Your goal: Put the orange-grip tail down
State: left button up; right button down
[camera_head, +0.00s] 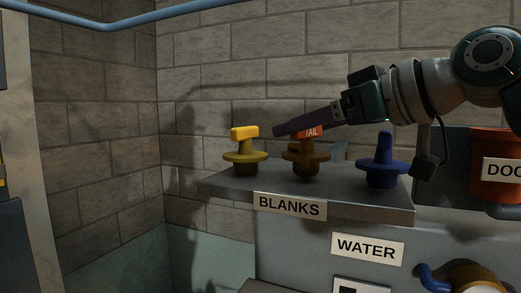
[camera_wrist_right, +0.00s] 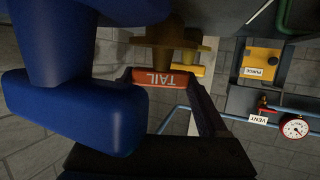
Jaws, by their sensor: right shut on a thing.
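The orange-grip tail (camera_head: 305,157) is a brown-orange piece with a round flange and an orange grip marked TAIL. It stands upright at the middle of the shelf marked BLANKS (camera_head: 228,188), between a yellow piece and a blue piece. My right gripper (camera_head: 290,128) reaches in from the right and is shut on the orange grip, which also shows between its fingers in the right wrist view (camera_wrist_right: 158,78). The near finger hides part of the grip in the head view. The tail's foot appears at shelf level, but I cannot tell whether it touches. My left gripper is out of view.
The yellow piece (camera_head: 245,155) stands to the left and the blue piece (camera_head: 382,165) to the right, under my arm. The blue piece looms close in the right wrist view (camera_wrist_right: 75,110). An orange-red container (camera_head: 490,150) is at the far right. A brick wall is behind.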

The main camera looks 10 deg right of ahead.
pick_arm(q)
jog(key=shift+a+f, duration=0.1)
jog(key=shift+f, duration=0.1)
pick_arm(e)
jog(key=shift+f, duration=0.1)
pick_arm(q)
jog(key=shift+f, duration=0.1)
pick_arm(e)
jog(key=shift+f, duration=0.1)
grip_release()
jog(key=shift+s+d+p, duration=0.2)
jog(key=shift+s+p, duration=0.05)
jog(key=shift+p, duration=0.1)
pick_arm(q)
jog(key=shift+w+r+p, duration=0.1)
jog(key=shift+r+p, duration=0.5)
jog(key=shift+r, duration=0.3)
pick_arm(e)
jog(key=v, duration=1.1)
jog(key=shift+s+r, duration=0.15)
jog(key=shift+r, duration=0.15)
